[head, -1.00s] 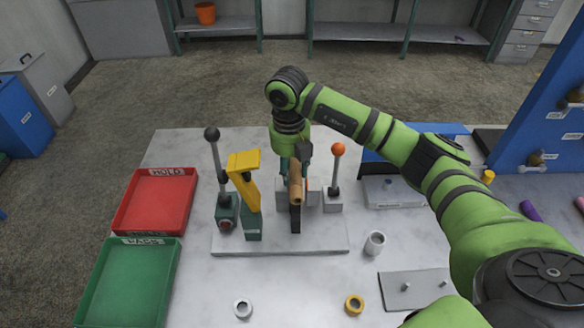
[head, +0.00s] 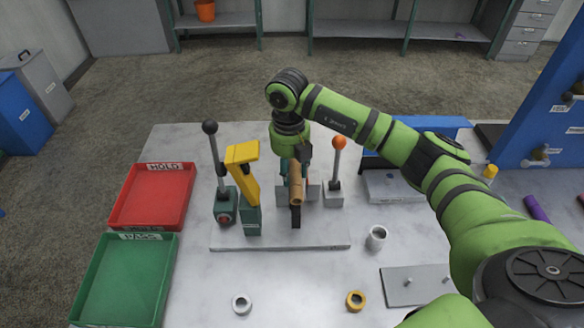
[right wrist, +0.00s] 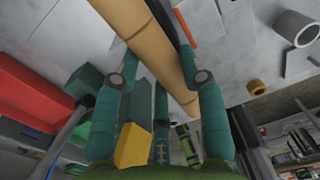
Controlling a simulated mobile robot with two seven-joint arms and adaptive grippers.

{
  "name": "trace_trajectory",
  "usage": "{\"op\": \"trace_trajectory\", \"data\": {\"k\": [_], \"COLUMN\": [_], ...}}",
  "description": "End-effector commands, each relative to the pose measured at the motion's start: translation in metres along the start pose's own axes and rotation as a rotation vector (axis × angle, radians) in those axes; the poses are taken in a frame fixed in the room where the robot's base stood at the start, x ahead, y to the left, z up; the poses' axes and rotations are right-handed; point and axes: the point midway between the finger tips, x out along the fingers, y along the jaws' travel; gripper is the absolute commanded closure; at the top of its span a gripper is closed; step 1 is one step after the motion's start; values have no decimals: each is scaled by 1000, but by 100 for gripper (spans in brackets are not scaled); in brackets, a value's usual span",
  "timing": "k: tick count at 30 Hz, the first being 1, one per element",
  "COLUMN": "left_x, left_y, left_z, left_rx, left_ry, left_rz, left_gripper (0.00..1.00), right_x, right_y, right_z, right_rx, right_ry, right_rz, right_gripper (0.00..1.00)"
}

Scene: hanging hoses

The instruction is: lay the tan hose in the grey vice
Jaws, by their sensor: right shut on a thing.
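The tan hose (head: 296,186) points toward me over the grey vice (head: 314,192), in line with its jaws. The vice has an orange-knobbed lever (head: 338,158) on its right. My right gripper (head: 295,165) is above and behind the vice, shut on the hose. In the right wrist view the hose (right wrist: 150,40) runs diagonally between the two teal fingers (right wrist: 158,78). The hose partly hides the vice jaws, so I cannot tell whether it touches them. My left gripper is not in view.
A green vice (head: 224,207) with a black-knobbed lever and a yellow-topped clamp (head: 246,180) stand close left. Red (head: 117,222) and green (head: 79,300) trays lie farther left.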

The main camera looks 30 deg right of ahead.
Motion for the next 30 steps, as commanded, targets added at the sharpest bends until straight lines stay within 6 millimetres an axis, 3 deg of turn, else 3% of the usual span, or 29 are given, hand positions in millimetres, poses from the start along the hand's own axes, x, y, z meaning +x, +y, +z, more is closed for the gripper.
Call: {"op": "trace_trajectory", "data": {"k": [16, 17, 18, 30], "left_x": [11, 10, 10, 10], "left_y": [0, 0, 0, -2], "left_z": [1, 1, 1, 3], "left_rx": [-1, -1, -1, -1], "left_ry": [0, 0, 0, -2], "left_rz": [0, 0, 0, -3], "left_gripper": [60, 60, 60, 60], "right_x": [15, 14, 14, 10], "right_y": [0, 0, 0, 1], "right_z": [0, 0, 0, 0], "right_rx": [1, 1, 1, 0], "right_ry": [0, 0, 0, -1], "right_rz": [0, 0, 0, 1], "right_gripper": [92, 47, 31, 31]}}
